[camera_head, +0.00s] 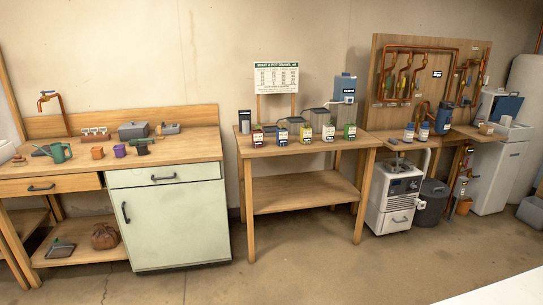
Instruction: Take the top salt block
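Neither of my grippers shows in this view. I cannot clearly make out a stack of salt blocks at this size. A small tan block-like thing (486,128) lies at the right end of the right-hand bench, beside a white cabinet (502,168) with a raised dark blue lid (507,106). I cannot tell whether it is a salt block.
A pale green cabinet (168,222) stands left, with a watering can (58,153) on the wooden counter. A middle table (301,196) bears several small bottles. A white machine (394,192) and dark bin (431,203) stand right. The floor in front is clear.

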